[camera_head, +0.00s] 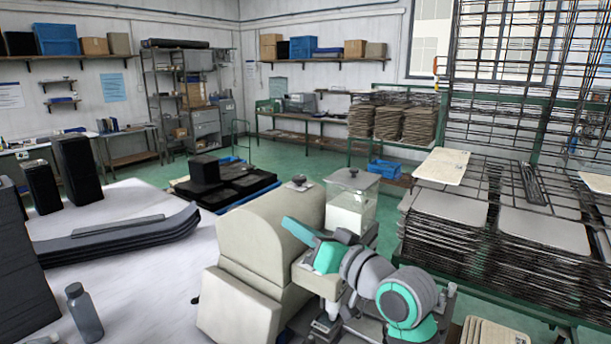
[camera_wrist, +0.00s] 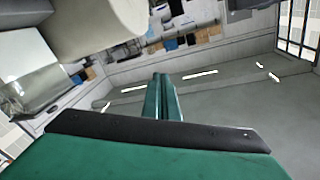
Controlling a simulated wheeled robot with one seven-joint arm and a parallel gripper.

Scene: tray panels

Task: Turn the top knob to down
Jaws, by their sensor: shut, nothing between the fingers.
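A beige machine (camera_head: 268,230) with a rounded body stands in the middle of the head view. A small dark knob (camera_head: 298,181) sits on its top, and a clear lidded container (camera_head: 350,205) with a knob on its lid (camera_head: 353,172) stands at its right. Which way either knob points is too small to tell. My gripper (camera_head: 290,224) is in front of the machine's right part, and hides some of it. In the wrist view my gripper (camera_wrist: 161,80) is shut and empty, and the beige machine (camera_wrist: 95,25) shows at the upper left. No knob is clear there.
A pale table (camera_head: 140,265) with dark curved panels (camera_head: 120,240) and a grey bottle (camera_head: 83,312) is at the left. A rack with stacked trays (camera_head: 450,240) stands at the right. Black trays (camera_head: 225,185) lie behind the machine. Green floor (camera_head: 150,178) shows beyond.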

